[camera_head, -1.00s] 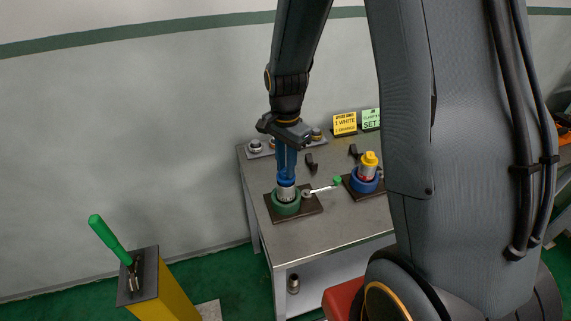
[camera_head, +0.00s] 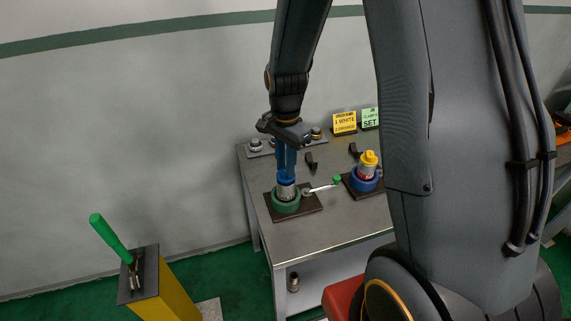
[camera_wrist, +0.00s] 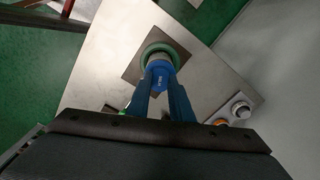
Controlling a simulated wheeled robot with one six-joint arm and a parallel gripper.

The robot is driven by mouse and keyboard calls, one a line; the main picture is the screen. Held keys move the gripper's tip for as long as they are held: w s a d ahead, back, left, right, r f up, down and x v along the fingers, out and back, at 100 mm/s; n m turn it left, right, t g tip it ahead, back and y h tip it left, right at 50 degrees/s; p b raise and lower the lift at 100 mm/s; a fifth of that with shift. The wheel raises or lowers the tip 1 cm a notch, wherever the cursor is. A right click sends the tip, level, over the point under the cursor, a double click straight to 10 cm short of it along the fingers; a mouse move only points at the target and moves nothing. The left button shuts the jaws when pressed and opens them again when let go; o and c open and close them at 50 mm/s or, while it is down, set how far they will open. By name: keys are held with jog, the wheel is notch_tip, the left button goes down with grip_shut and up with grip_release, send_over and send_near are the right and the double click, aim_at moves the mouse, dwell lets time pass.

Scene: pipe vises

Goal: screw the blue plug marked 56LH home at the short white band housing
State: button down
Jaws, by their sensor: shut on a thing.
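My gripper (camera_head: 286,162) points down over the left vise, and its blue fingers are shut on the blue plug (camera_head: 286,179). In the wrist view the plug (camera_wrist: 160,81) sits between the fingertips, with small white lettering that I cannot read surely. The plug is on top of a metal housing (camera_head: 286,191) standing upright in the green round vise (camera_head: 287,206). The green ring also shows in the wrist view (camera_wrist: 172,48). I cannot make out how deep the plug sits or whether a gap is left. The housing's band is too small to tell clearly.
A lever with a green knob (camera_head: 336,180) sticks out beside the vise. A blue vise (camera_head: 365,184) holds a housing with a yellow plug (camera_head: 370,159). Yellow and green signs (camera_head: 345,122) stand behind. A yellow post with a green lever (camera_head: 112,237) stands at the left.

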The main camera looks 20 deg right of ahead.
jog(key=shift+f, duration=0.55)
jog(key=c, duration=1.5)
grip_release()
jog(key=shift+r+b, duration=1.25)
jog(key=shift+r, duration=2.65)
jog(key=s+f+n+b, duration=0.1)
jog(key=s+n, duration=0.3)
jog(key=s+f+n+t+b, duration=0.1)
jog(key=s+f+n, duration=0.1)
jog(key=s+n, duration=0.2)
jog(key=s+f+n+b, duration=0.1)
jog(key=s+n, duration=0.3)
jog(key=shift+f+n+b, duration=0.3)
jog(key=shift+f+b, duration=0.05)
